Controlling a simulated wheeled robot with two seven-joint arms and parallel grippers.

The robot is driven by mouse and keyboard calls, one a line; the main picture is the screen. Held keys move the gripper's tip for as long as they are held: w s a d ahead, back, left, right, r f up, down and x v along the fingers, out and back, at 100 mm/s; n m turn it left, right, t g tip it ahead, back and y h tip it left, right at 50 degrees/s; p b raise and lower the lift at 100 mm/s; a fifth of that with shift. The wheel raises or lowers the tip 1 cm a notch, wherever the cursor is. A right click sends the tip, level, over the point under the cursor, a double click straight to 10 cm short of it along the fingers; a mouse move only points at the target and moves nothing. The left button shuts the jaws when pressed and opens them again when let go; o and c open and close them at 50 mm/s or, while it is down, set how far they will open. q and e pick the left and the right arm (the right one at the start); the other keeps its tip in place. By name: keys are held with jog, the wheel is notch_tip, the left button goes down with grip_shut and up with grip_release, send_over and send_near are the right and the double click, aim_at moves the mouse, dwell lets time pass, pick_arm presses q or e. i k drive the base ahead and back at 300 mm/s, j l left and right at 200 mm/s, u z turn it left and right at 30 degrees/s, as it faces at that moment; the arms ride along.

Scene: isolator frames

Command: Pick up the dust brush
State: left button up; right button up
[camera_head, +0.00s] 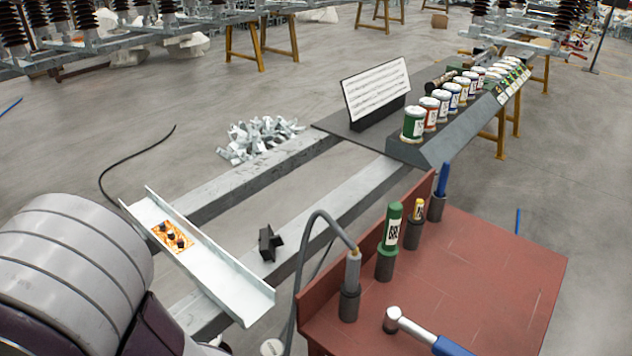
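I cannot single out the dust brush for certain. On the red bench (480,265), a blue upright handle (443,180) stands in a dark holder at the back right corner; its lower end is hidden. A tool with a blue handle, a pale metal shaft and a rounded head (420,328) is at the front of the bench, cut off by the bottom edge. A green labelled container (391,228), a small yellow-topped item (418,210) and a grey corded tool (353,268) stand in dark holders along the left edge. Neither gripper shows.
My grey arm link fills the lower left. A pale channel beam (210,262) with an orange plate (172,237) lies across two long rails. Beyond are a pile of metal pieces (258,138), a white sign (376,90) and a row of cans (414,124). The bench's right half is clear.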

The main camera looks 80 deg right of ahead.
aim_at(445, 170)
jog(key=z, duration=3.7)
